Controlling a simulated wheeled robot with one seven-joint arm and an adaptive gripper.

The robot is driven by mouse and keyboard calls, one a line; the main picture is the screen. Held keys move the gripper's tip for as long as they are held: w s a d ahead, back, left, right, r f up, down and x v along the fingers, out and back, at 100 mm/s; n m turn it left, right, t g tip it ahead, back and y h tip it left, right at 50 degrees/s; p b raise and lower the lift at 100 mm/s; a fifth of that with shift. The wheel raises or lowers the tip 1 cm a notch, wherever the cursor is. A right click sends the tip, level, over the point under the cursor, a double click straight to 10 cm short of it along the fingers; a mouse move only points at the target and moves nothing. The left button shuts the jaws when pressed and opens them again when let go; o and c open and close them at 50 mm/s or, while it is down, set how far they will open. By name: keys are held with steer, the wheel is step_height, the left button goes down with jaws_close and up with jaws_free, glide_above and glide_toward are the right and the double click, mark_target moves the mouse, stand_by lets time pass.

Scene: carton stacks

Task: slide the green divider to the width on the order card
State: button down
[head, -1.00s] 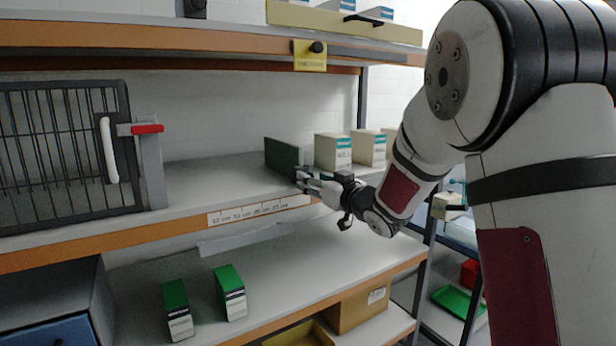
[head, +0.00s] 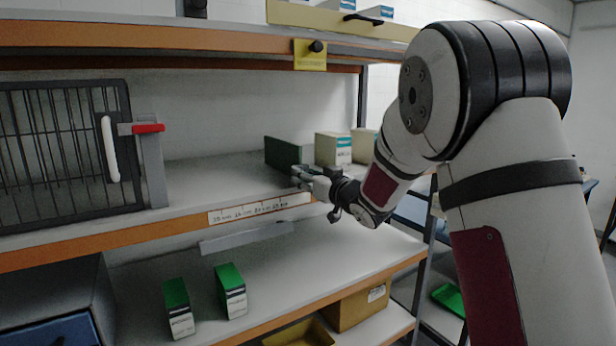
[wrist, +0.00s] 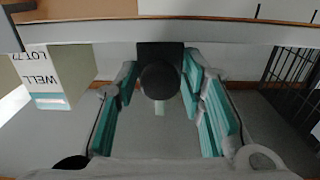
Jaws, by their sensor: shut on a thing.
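The dark green divider (head: 286,152) stands upright on the middle shelf, just left of a cream carton. My gripper (head: 303,174) is at its near end, above the shelf's front edge. In the wrist view a dark piece with a round black knob (wrist: 159,82) sits between the teal-padded fingers of my gripper (wrist: 163,112), which is shut on it.
Cream cartons (head: 333,150) stand right of the divider; one (wrist: 60,82) shows close in the wrist view. A barred gate (head: 65,155) stands at the left. The shelf between gate and divider is clear. Two green-topped cartons (head: 231,290) stand below.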

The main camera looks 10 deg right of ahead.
steer(key=s+a, duration=0.2)
steer(key=a, duration=0.5)
steer(key=shift+s, duration=0.15)
steer(key=c, duration=1.3)
jaws_free()
steer(key=v, duration=1.2)
steer(key=shift+r, duration=0.1)
